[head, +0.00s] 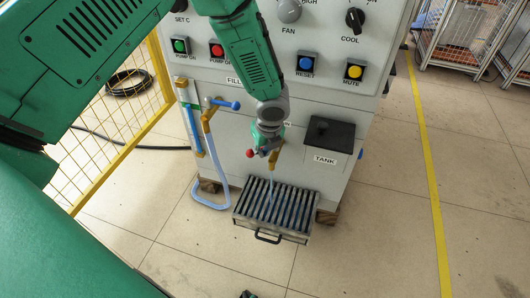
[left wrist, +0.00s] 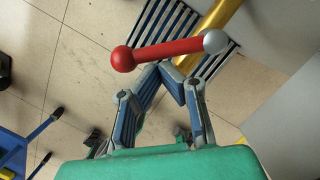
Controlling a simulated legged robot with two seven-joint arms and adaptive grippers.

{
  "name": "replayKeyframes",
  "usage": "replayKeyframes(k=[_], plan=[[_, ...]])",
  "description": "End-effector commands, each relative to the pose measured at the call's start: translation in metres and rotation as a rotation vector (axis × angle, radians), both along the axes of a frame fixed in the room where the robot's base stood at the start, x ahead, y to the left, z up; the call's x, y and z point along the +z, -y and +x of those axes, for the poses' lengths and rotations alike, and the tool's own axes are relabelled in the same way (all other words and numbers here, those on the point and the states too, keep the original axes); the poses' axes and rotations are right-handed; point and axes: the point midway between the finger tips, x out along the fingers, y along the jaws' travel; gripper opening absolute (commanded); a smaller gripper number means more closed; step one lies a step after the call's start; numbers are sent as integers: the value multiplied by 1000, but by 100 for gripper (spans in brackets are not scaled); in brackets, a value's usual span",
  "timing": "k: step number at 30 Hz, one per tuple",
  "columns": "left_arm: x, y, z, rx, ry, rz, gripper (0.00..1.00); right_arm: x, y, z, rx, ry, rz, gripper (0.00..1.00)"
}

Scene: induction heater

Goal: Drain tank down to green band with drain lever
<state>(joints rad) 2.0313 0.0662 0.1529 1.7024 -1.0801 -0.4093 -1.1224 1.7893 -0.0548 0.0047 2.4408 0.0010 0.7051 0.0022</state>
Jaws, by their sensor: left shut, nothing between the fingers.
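The drain lever (head: 250,153) is a short red bar with a ball end, on the brass drain pipe at the cabinet's lower front. In the left wrist view the red bar (left wrist: 165,50) lies across the pipe, with a silver knob at its right end. My left gripper (left wrist: 167,68) is shut and empty, its tips close against the bar's middle; contact is unclear. In the head view my left gripper (head: 268,140) partly hides the valve. A thin bluish stream (head: 271,190) shows below the pipe. The sight tube (head: 193,130) shows blue liquid beside a green strip; exact level is unclear.
A slatted drain grate (head: 240,215) sits on the floor below the pipe. A blue-handled fill valve (head: 222,103) and pale hose (head: 221,180) are left of the drain. A black TANK box (head: 330,134) juts out at right. A yellow mesh fence (head: 120,120) stands left.

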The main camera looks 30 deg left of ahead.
Motion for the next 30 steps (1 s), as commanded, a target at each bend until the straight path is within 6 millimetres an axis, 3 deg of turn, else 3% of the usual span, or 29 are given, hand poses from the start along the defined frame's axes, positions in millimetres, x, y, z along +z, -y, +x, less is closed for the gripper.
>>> replayKeyframes(k=[20, 30], plan=[[1, -6, 1, -94, -1, 1, 0, 18, 0, 0, 0, 0, 0, 40], [5, -16, 4, -273, -3, 2, 0, 52, 0, 0, 0, 0, 0, 40]])
